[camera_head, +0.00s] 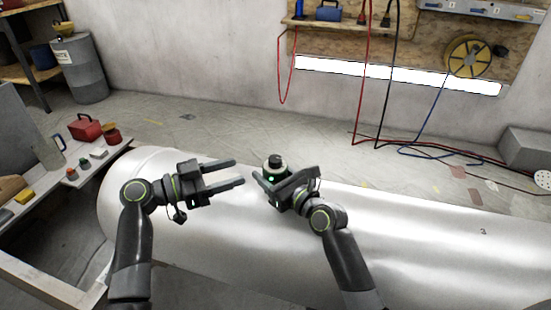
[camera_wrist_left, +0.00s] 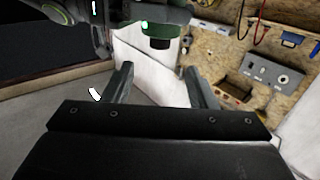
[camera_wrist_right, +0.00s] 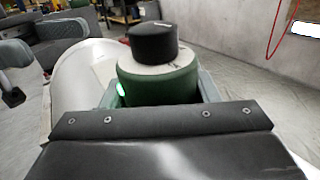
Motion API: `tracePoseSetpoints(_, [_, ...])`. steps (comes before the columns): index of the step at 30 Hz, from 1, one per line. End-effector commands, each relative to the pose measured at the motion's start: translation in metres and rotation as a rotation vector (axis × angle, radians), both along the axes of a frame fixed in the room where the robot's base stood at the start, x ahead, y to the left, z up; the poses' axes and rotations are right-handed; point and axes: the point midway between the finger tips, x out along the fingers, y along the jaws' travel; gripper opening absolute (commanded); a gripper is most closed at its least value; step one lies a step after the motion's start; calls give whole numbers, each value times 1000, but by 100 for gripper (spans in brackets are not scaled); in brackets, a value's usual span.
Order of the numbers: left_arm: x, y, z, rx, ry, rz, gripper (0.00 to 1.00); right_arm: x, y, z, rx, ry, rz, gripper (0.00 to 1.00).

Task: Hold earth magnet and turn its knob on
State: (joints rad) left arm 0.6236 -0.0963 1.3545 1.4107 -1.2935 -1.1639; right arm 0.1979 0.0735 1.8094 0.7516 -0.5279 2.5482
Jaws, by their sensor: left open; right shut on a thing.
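The earth magnet (camera_head: 273,168) is a short green cylinder with a pale top and a black knob (camera_wrist_right: 153,42). A green light glows on its side. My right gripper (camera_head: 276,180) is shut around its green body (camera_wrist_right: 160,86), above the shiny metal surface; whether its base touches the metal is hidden. My left gripper (camera_head: 239,172) is open and empty, just left of the magnet, fingers pointing toward it. In the left wrist view the magnet (camera_wrist_left: 160,32) shows at the top, beyond the open fingers and apart from them.
The large rounded metal surface (camera_head: 430,245) runs under both arms. A bench at left holds a red box (camera_head: 85,128) and small items. A drum (camera_head: 82,68) stands behind. Red and blue cables and a yellow reel (camera_head: 468,56) are at the back right.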

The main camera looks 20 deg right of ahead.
Motion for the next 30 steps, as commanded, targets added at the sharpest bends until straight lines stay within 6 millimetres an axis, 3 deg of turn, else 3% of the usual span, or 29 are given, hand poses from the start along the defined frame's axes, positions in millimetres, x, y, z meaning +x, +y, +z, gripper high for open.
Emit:
tracePoseSetpoints(7, [-1, -11, 3, -9, 1, 18, 52, 0, 0, 1, 1, -2, 0, 23])
tracePoseSetpoints(21, [11, -97, 3, -8, 2, 15, 52, 0, 0, 1, 0, -1, 0, 23])
tracePoseSetpoints(30, [13, -117, 3, -8, 0, 18, 52, 0, 0, 0, 0, -1, 0, 23])
